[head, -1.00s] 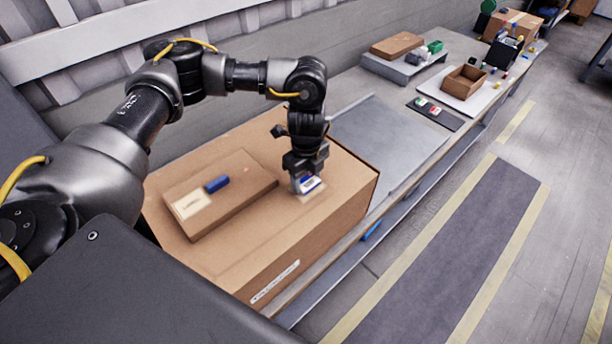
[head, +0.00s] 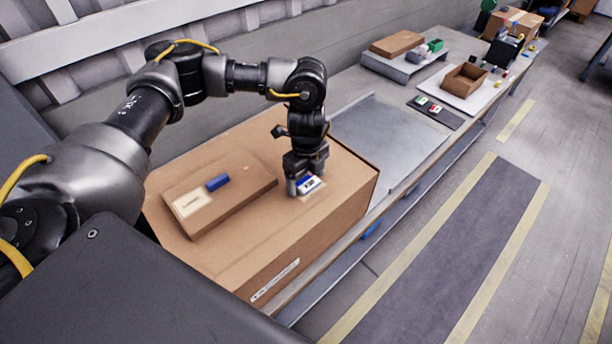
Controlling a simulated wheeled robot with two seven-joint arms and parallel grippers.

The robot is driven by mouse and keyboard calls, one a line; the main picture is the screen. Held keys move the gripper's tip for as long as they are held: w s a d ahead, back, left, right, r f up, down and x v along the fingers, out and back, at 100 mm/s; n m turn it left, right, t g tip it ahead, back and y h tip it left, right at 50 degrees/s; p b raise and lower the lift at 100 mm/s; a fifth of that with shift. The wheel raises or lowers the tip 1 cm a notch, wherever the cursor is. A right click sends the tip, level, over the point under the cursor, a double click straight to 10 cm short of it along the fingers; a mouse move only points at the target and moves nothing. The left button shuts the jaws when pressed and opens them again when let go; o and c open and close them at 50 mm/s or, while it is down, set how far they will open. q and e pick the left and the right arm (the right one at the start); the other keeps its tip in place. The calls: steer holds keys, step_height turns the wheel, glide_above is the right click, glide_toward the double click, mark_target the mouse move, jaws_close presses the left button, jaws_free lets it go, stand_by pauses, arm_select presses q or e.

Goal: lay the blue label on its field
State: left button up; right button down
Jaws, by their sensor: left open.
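The blue-and-white label (head: 310,184) is at the right part of the large cardboard box's top. It lies over a pale field (head: 317,195), whose edge shows around the label's near side. My left gripper (head: 306,183) points down right at the label, with its fingers apart around it. The fingers hide part of the label and field, so I cannot tell how exactly the label's edges line up. My right gripper is not in view.
The large cardboard box (head: 240,255) carries a flatter box (head: 228,200) with a blue block (head: 217,183) and a cream label (head: 192,203). A grey plate (head: 385,140) lies behind it. Farther off are a black tray (head: 446,118) and an open brown box (head: 464,80).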

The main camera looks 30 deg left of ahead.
arm_select(q)
steer(key=shift+r, duration=0.15)
step_height(320, 180, up, 11)
steer(key=b, duration=0.2)
steer(key=shift+f, duration=0.2)
stand_by(0.5)
